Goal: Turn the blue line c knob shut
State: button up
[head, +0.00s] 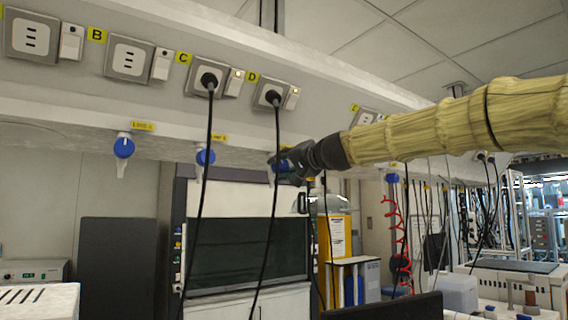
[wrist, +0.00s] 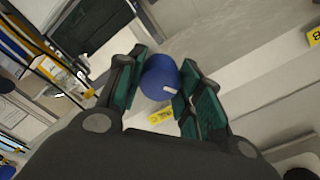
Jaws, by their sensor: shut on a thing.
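My gripper (head: 285,166) reaches in from the right under the white shelf. Its dark fingers with green pads are shut on a blue knob (wrist: 160,80), the third in the row from the left. In the head view the gripper mostly covers this knob. In the wrist view the knob sits between the two pads, and a small white mark shows on its face. A yellow label (wrist: 160,116) lies beside it; its text is too small to read. Whether the line is shut cannot be told.
Two more blue knobs with white spouts, one at far left (head: 123,147) and one nearer (head: 205,157), hang along the shelf. Black cables (head: 208,130) hang from the sockets, one close to my gripper. A fume hood (head: 245,250) stands behind below.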

jog(key=shift+m+p, duration=0.3)
jog(key=shift+m, duration=0.6)
jog(key=shift+r, duration=0.2)
dwell(0.7)
jog(key=o, duration=1)
jog(key=shift+w+a, duration=0.15)
jog(key=shift+w, duration=0.1)
jog(key=shift+o, duration=0.2)
jog(key=shift+s, duration=0.1)
jog(key=v, duration=1.2)
